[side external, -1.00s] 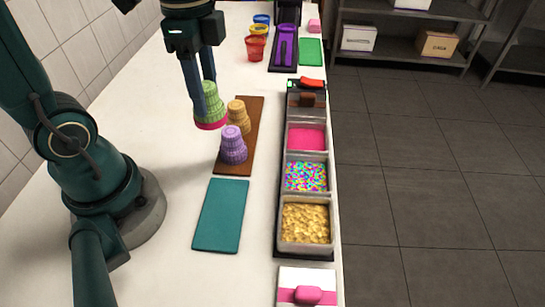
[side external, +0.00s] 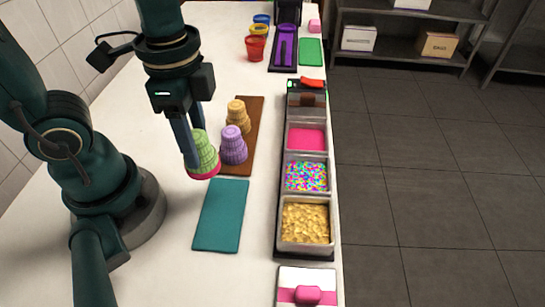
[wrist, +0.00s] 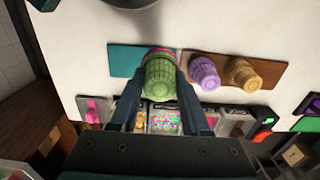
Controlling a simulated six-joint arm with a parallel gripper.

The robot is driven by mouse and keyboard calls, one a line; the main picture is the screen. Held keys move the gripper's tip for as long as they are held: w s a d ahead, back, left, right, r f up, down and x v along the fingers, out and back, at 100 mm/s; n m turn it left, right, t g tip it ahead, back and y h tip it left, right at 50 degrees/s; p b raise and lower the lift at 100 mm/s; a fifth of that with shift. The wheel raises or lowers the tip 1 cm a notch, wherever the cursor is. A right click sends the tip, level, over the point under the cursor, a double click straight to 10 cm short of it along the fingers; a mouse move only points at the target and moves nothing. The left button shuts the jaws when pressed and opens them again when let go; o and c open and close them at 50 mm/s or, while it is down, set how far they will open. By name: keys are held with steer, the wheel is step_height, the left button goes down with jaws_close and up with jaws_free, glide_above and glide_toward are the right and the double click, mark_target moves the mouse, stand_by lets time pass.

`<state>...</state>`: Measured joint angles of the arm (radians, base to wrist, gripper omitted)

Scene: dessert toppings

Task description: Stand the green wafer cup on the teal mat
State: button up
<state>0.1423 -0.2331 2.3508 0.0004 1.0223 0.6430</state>
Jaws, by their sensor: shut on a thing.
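The green wafer cup (side external: 204,152) has a pink band at its wide lower end. My gripper (side external: 194,150) is shut on it and holds it, slightly tilted, above the table near the far left corner of the teal mat. The cup also shows between the fingers in the wrist view (wrist: 161,78), with its pink end towards the teal mat (wrist: 126,60). In the side view the teal mat (side external: 220,216) lies flat and empty on the white table. The gripper fingers hide part of the cup.
A purple wafer cup (side external: 233,146) and a tan wafer cup (side external: 238,114) stand on a brown board (side external: 253,122) beyond the mat. A row of topping trays (side external: 304,218) runs along the right. Coloured bowls (side external: 256,47) stand at the back.

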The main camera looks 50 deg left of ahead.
steer(key=shift+s+d+f, duration=0.1)
steer(key=shift+d+f, duration=0.65)
steer(key=shift+f, duration=0.4)
steer(key=shift+s+d+f, duration=0.1)
steer(key=shift+d+f, duration=0.7)
steer(key=shift+f, duration=0.3)
steer(key=shift+s+d+f, duration=0.1)
steer(key=shift+d+f, duration=0.65)
steer(key=shift+f, duration=0.4)
steer(key=shift+f, duration=0.15)
steer(key=o, duration=1)
